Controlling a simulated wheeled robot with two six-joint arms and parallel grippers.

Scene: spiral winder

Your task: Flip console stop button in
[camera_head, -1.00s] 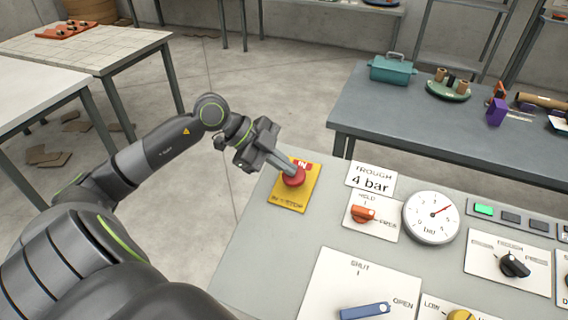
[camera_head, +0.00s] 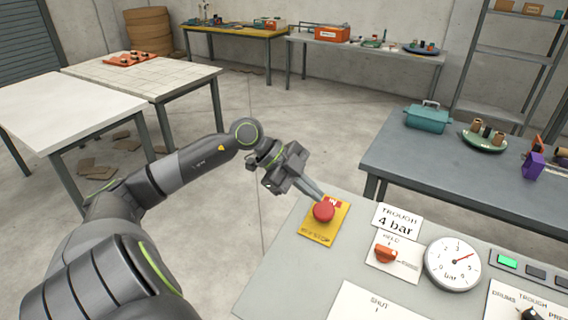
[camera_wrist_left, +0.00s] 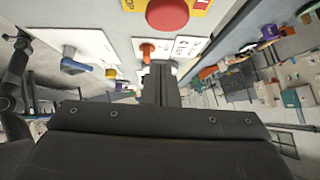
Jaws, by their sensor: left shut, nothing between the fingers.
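The stop button is a red mushroom knob (camera_head: 324,211) on a yellow plate (camera_head: 314,233) at the console's (camera_head: 285,268) far left corner. A red label reading "IN" shows partly behind my fingers. My left gripper (camera_head: 318,196) is shut and empty, its fingertips just behind and above the knob in the head view. I cannot tell whether they touch it. In the left wrist view the red knob (camera_wrist_left: 167,13) is at the top edge, apart from the shut fingers (camera_wrist_left: 160,80). My right gripper is not in view.
The console also holds an orange hold/free switch (camera_head: 386,253), a pressure gauge (camera_head: 453,263) and a green lamp (camera_head: 507,262). A grey table (camera_head: 420,165) with a teal box (camera_head: 428,117) stands beyond. Open floor lies left of the console.

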